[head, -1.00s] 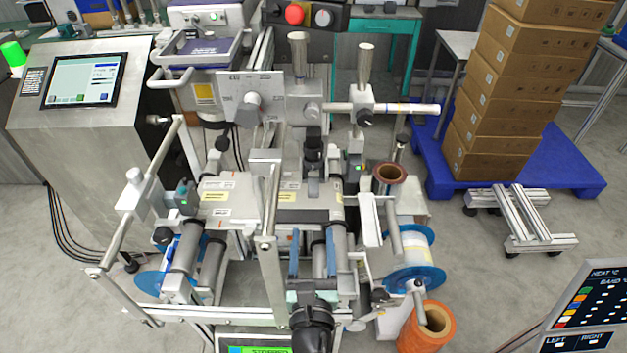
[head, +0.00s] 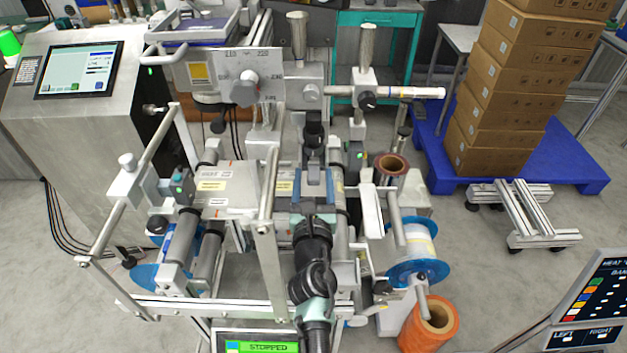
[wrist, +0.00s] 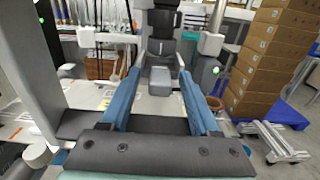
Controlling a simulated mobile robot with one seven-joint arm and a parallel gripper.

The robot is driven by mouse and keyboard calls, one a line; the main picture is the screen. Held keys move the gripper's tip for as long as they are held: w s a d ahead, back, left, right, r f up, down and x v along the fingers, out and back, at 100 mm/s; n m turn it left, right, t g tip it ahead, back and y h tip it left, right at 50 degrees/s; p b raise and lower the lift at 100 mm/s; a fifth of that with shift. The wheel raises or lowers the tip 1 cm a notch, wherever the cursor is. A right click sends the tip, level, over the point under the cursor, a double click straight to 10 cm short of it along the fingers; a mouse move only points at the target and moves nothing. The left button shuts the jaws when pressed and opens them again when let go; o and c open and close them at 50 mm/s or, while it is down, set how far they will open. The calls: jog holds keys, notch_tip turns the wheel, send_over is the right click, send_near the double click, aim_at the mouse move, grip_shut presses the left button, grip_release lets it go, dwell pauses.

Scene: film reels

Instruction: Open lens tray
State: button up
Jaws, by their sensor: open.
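A black upright device (head: 313,130) stands at the middle of the machine, behind a flat deck. In the wrist view the device (wrist: 163,22) has a grey block (wrist: 159,82) jutting from its lower front. I cannot tell for sure whether this block is the lens tray or its pull; no part is clearly labelled so. My gripper (head: 313,178) points at the device from the front. In the wrist view my gripper (wrist: 159,74) is open, its blue fingers on either side of the block. Contact is not visible, and nothing is clearly held.
A metal post frame (head: 268,265) rises just left of my arm. A spool on a blue flange (head: 418,272) and an orange roll (head: 430,325) are at the right. A handled tray (head: 195,35) is at the upper left. Boxes (head: 520,100) stand behind right.

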grip_shut()
dwell(0.3)
dwell(1.1)
